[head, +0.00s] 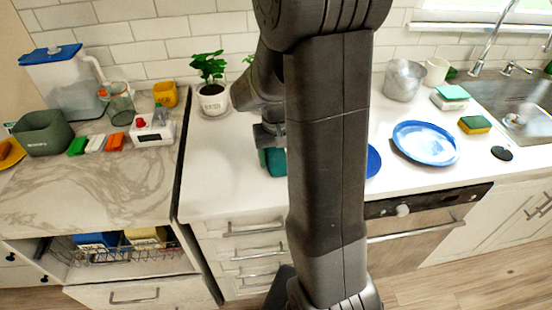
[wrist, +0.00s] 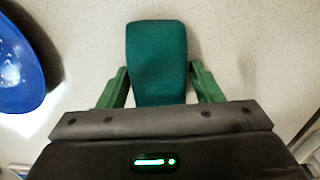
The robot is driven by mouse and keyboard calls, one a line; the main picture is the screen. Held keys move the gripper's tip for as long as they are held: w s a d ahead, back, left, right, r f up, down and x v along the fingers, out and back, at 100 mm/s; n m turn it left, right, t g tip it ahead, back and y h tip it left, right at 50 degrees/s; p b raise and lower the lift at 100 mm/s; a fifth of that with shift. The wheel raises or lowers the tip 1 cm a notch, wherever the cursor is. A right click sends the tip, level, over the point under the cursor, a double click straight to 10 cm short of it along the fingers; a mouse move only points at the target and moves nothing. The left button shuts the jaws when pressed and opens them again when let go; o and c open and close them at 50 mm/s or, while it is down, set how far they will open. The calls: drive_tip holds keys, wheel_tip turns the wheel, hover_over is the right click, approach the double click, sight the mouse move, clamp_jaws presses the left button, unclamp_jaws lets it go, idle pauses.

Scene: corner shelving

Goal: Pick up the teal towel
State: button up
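The teal towel (wrist: 158,50) is a flat, dark teal, rounded block on the white counter. In the wrist view it lies between the two green fingers of my gripper (wrist: 159,72), with a narrow gap on each side. My gripper is open around it, and its near end is hidden by the gripper body. In the head view the teal towel (head: 274,163) shows just below my gripper (head: 268,146), partly hidden by my arm.
A blue plate (wrist: 22,65) lies left of the towel in the wrist view. The head view shows a blue-rimmed plate (head: 425,142), a potted plant (head: 212,95), a metal pot (head: 404,80), a sponge (head: 474,125) and a light teal item (head: 452,92) near the sink.

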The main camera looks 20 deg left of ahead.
sight(276, 154)
drive_tip(key=c, duration=0.5)
drive_tip(key=shift+r, duration=0.15)
drive_tip(key=shift+c, duration=0.2)
wheel_tip(276, 154, up, 10)
drive_tip(key=shift+f, duration=0.1)
drive_tip(key=shift+o, duration=0.9)
drive_tip(key=shift+c, duration=0.5)
